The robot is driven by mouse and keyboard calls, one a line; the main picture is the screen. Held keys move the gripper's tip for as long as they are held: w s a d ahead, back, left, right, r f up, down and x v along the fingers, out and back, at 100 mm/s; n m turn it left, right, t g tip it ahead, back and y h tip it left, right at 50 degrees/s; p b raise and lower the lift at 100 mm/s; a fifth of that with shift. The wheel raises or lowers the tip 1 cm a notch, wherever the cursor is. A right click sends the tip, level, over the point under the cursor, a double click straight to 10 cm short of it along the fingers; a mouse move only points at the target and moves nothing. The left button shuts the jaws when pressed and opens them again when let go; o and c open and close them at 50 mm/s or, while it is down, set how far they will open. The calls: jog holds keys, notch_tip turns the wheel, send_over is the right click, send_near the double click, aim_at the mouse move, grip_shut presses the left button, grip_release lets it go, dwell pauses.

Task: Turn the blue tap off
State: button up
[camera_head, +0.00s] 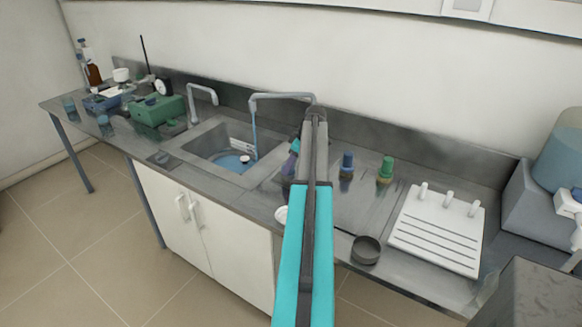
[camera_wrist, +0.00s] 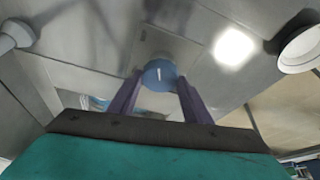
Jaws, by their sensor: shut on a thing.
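A round blue tap knob with a white mark (camera_wrist: 160,71) sits between the purple fingertips of my gripper (camera_wrist: 157,84) in the wrist view. My gripper is shut on it. In the head view my gripper (camera_head: 290,165) is just right of the sink, and my arm hides most of the knob it holds. A grey faucet (camera_head: 280,96) arches over the sink (camera_head: 212,133). A blue stream of water (camera_head: 254,132) runs from its spout into the basin, where blue water (camera_head: 229,162) stands.
A blue-topped fitting (camera_head: 347,160) and a green-topped one (camera_head: 386,167) stand right of my arm. A dark round pan (camera_head: 366,250) and a white slotted board (camera_head: 437,230) lie farther right. A second faucet (camera_head: 203,91) and a green device (camera_head: 158,110) are at left.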

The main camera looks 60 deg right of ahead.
jog(key=m+h+b, duration=0.2)
jog(key=m, duration=0.2)
jog(key=shift+a+m, duration=0.15)
jog(key=shift+m, duration=0.15)
dwell(0.5)
jog(key=o, duration=1.1)
jog(key=shift+c, duration=0.2)
jog(key=b+v, duration=0.2)
jog(key=v, duration=1.1)
jog(key=shift+r+b, duration=0.4)
jog(key=shift+s+r, duration=0.1)
